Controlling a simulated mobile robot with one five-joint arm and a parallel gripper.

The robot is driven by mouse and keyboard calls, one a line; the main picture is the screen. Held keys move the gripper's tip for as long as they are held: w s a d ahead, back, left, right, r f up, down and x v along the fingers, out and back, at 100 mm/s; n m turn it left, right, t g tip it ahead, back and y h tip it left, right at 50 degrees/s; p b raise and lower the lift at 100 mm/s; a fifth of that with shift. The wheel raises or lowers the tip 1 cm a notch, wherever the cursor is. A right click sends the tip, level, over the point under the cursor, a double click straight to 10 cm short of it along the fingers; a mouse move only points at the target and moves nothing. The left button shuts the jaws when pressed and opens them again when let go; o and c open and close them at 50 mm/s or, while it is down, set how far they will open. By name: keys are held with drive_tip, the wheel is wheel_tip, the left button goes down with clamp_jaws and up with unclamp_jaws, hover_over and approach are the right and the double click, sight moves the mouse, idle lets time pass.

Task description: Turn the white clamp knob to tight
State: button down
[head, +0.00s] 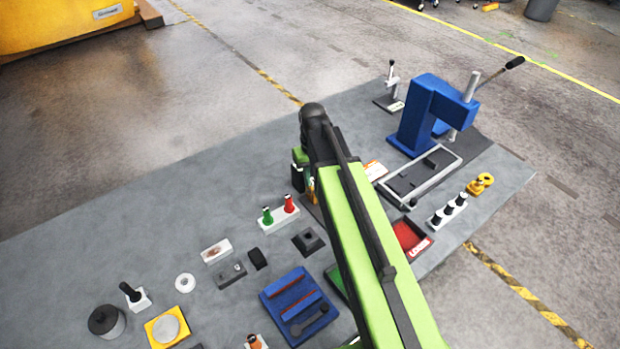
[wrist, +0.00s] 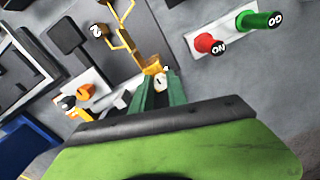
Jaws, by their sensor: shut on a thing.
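My gripper (wrist: 158,84) points down at the mat with its green fingers close together. A small white piece (wrist: 160,82) with a dark mark shows between the fingertips in the wrist view, and the jaws are shut on it. It looks like the white clamp knob, but the fingers cover most of it and I cannot tell how far it is turned. A yellow fitting (wrist: 152,66) with a bent yellow rod stands right beside the fingertips. In the head view my arm hides the fingertips and the knob.
A white block with a red ON button (wrist: 208,44) and a green GO button (wrist: 260,20) stands to the right. An orange-topped white block (wrist: 84,91) lies to the left. In the head view a blue press (head: 428,112) stands beyond; the mat's left part (head: 120,220) is clear.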

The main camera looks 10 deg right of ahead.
drive_tip(key=m, duration=0.4)
drive_tip(key=shift+a+m, duration=0.1)
drive_tip(key=shift+m, duration=0.2)
drive_tip(key=m, duration=0.4)
drive_tip(key=shift+m, duration=0.3)
drive_tip(key=m, duration=0.8)
drive_tip(key=shift+f+m, duration=0.1)
drive_tip(key=shift+m, duration=0.4)
drive_tip(key=c, duration=1.3)
unclamp_jaws()
